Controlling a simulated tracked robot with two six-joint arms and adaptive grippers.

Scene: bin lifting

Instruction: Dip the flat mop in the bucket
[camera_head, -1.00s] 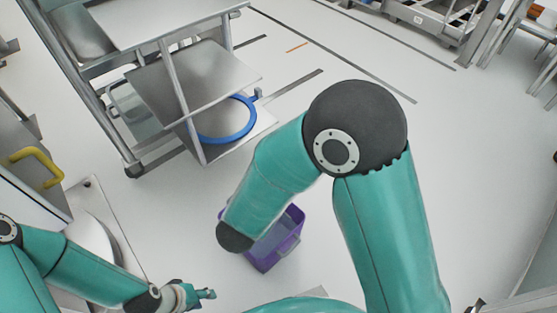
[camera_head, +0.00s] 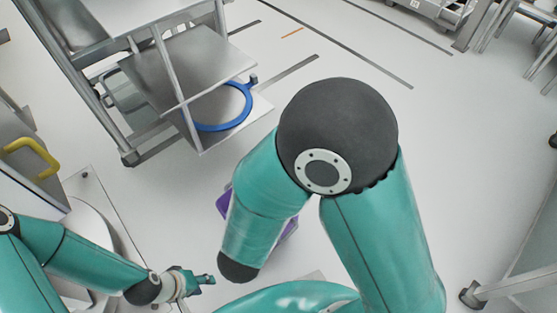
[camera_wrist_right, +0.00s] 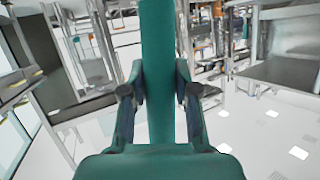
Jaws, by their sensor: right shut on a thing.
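The purple bucket (camera_head: 224,202) stands on the floor in the head view, mostly hidden behind my right arm. Only slivers of it show on either side of the arm, and its inside is hidden. In the right wrist view, my right gripper (camera_wrist_right: 158,105) is shut on a long, flat teal bar, which I take to be the flat mop (camera_wrist_right: 157,60). The mop's lower end is out of sight. My right gripper does not show in the head view. My left gripper (camera_head: 207,280) is at the lower left of the head view, small and apart from the bucket.
A metal cart (camera_head: 190,65) with a blue ring (camera_head: 245,106) on its lower shelf stands at the upper left. A cabinet with a yellow handle (camera_head: 30,152) is at the left edge. A metal leg (camera_head: 510,289) stands at lower right. Floor beyond my right arm is clear.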

